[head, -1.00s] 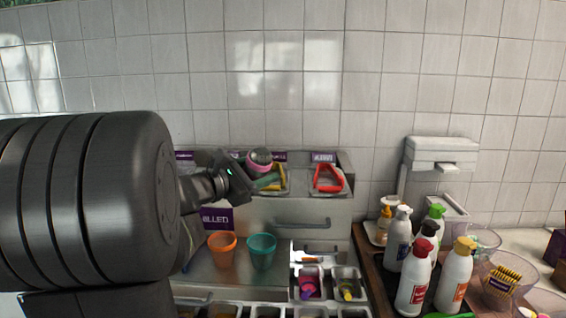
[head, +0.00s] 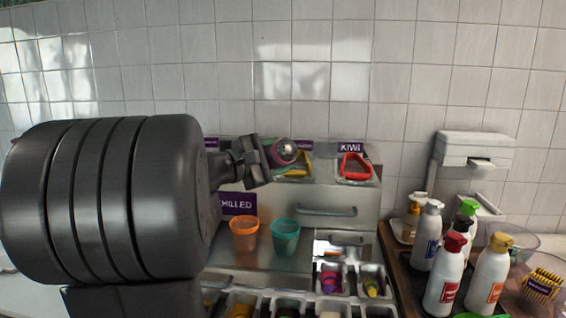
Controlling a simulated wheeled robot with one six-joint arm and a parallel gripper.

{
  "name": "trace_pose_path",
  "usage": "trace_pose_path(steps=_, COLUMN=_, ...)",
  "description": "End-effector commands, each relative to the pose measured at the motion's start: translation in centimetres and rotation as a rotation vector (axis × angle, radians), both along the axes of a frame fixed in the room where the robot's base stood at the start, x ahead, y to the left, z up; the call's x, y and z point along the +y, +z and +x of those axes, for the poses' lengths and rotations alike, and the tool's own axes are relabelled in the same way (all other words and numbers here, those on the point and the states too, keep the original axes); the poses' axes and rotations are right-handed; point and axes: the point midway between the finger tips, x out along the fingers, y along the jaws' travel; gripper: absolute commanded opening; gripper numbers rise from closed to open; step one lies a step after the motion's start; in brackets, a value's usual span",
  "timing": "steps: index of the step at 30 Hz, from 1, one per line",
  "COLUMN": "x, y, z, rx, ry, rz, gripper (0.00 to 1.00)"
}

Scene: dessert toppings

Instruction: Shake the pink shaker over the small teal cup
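The pink shaker (head: 287,151) is at the end of my gripper (head: 270,160), high in front of the topping trays. It is tilted, with its round silvery end toward the camera. My gripper appears shut on its side, though the fingertips are partly hidden. The small teal cup (head: 285,238) stands upright on the metal counter. In the picture the shaker is well above the teal cup, roughly in line with it; the depth between them is hard to tell.
An orange cup (head: 244,235) stands just left of the teal one. Behind is a metal topping unit (head: 310,195) with red tongs (head: 354,168) in a tray. Topping bins (head: 330,281) lie in front. Several bottles (head: 446,280) crowd the wooden board at right.

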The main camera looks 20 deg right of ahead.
Motion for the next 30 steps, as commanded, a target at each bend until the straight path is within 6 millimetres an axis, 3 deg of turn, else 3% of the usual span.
trace_pose_path(steps=15, x=0.6, y=-0.9, z=2.4, rx=-0.457, ry=0.001, rz=0.121, gripper=0.24)
trace_pose_path(steps=27, x=0.6, y=-0.2, z=2.3, rx=-0.936, ry=0.001, rz=0.247, gripper=0.24)
trace_pose_path(steps=30, x=0.6, y=-0.4, z=2.2, rx=-0.972, ry=0.000, rz=0.259, gripper=0.24)
